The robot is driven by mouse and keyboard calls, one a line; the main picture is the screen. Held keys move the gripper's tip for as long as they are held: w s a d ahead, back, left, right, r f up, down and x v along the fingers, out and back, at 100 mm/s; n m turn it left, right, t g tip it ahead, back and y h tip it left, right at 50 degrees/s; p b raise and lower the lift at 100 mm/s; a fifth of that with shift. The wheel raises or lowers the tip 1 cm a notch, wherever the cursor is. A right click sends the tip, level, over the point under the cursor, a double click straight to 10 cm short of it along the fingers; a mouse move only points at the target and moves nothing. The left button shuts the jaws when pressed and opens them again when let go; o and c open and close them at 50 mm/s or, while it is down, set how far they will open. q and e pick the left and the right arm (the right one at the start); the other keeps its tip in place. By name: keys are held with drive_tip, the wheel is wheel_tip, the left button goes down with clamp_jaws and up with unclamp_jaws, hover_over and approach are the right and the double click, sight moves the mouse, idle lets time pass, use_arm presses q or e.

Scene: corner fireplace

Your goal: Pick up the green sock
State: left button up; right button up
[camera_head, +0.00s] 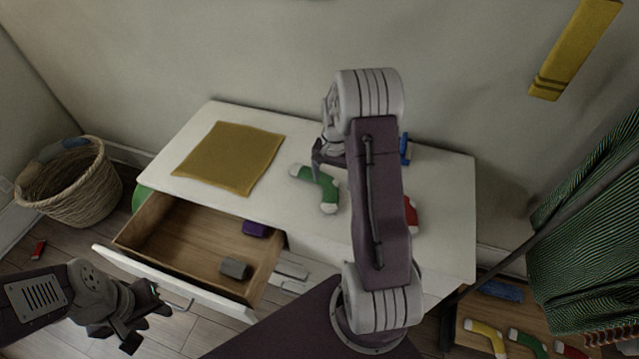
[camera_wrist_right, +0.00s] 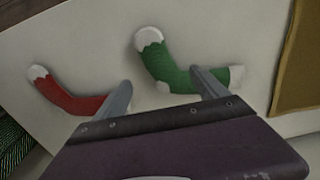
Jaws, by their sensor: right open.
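A green sock (camera_head: 318,186) with white toe, heel and cuff lies on the white dresser top (camera_head: 455,215). My right gripper (camera_head: 318,150) is over the dresser top just behind the sock, and part of it is hidden by my arm. In the right wrist view the green sock (camera_wrist_right: 175,66) lies just ahead of the open right gripper (camera_wrist_right: 162,92), partly behind one finger; I cannot tell whether they touch. Nothing is held between the fingers. My left gripper (camera_head: 137,318) is low at the left, in front of the open drawer, with no object visible in it.
A red sock (camera_wrist_right: 75,95) lies beside the green one. A mustard cloth (camera_head: 230,157) and a blue item (camera_head: 405,148) are also on top. The open drawer (camera_head: 190,240) holds a purple and a grey item. A wicker basket (camera_head: 75,185) stands left; more socks lie lower right.

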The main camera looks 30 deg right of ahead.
sight(331, 190)
drive_tip(key=shift+d+f, duration=0.1)
drive_tip(key=shift+f, duration=0.15)
drive_tip(key=f, duration=0.4)
drive_tip(key=shift+w+a+f, duration=0.15)
drive_tip(key=shift+w+a, duration=0.1)
drive_tip(key=shift+d+f, duration=0.15)
drive_tip(key=shift+f, duration=0.3)
drive_tip(key=shift+r, duration=0.1)
drive_tip(key=shift+c, duration=1.4)
drive_tip(key=c, duration=1.1)
